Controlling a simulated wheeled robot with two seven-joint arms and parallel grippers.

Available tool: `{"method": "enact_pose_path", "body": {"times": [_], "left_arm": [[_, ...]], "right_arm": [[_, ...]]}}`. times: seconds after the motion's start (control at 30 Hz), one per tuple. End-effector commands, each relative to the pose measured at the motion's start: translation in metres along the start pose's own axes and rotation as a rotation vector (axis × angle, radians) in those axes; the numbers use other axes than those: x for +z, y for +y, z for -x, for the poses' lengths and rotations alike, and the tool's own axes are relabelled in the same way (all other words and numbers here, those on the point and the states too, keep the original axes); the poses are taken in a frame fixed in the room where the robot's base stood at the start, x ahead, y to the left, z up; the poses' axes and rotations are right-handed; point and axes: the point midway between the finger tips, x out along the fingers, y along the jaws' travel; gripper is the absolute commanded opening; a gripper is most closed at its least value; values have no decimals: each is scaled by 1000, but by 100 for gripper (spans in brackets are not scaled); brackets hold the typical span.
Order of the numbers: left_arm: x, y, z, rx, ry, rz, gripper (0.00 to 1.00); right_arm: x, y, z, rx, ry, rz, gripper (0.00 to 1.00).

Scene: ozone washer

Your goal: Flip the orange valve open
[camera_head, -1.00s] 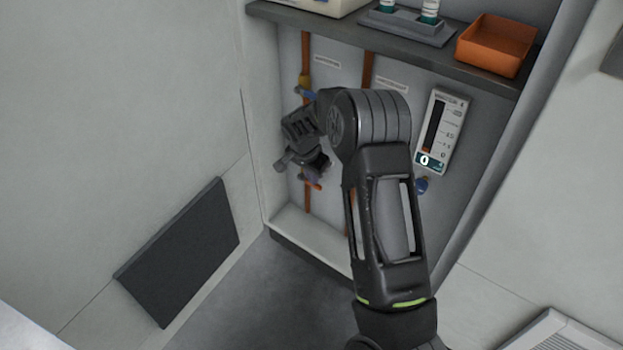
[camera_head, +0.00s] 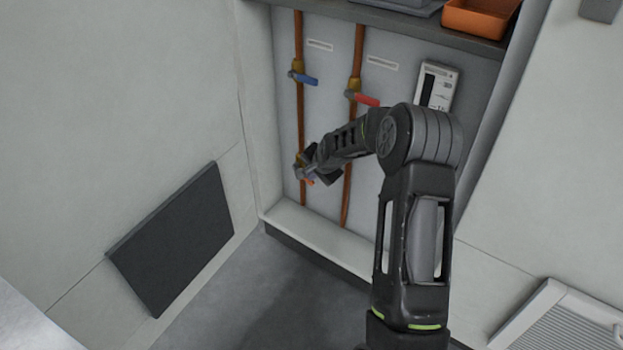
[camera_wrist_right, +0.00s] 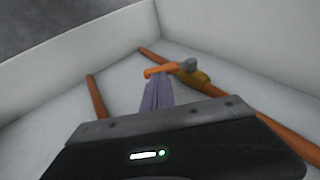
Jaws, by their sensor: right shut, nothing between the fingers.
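The orange valve handle (camera_head: 309,182) is low on the left copper pipe in the head view and juts out to the right, partly hidden by my right gripper. In the right wrist view the orange handle (camera_wrist_right: 159,71) lies crosswise to its pipe, joined to a grey hub and a brass body (camera_wrist_right: 192,76). My right gripper (camera_head: 309,169) is beside the valve, shut and empty. In the wrist view its fingertips (camera_wrist_right: 156,80) are right at the handle's free end; I cannot tell whether they touch it. My left gripper is not in view.
A blue handle (camera_head: 304,79) is higher on the left pipe (camera_head: 300,120). A red handle (camera_head: 365,99) is on the right pipe (camera_head: 348,190). A gauge panel (camera_head: 437,86) is to the right. The recess has side walls, a low ledge (camera_head: 320,233) and a shelf above.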

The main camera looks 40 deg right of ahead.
Motion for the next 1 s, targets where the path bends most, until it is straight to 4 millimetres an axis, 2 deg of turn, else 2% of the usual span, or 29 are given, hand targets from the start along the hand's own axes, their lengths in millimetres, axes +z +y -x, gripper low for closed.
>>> {"method": "enact_pose_path", "body": {"times": [0.2,0.53,1.0], "left_arm": [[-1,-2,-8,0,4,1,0],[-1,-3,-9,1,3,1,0],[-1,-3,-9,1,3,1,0]], "right_arm": [[5,4,-10,2,-3,6,0],[10,11,-27,4,-4,5,0],[17,11,-52,3,-2,7,0]]}}
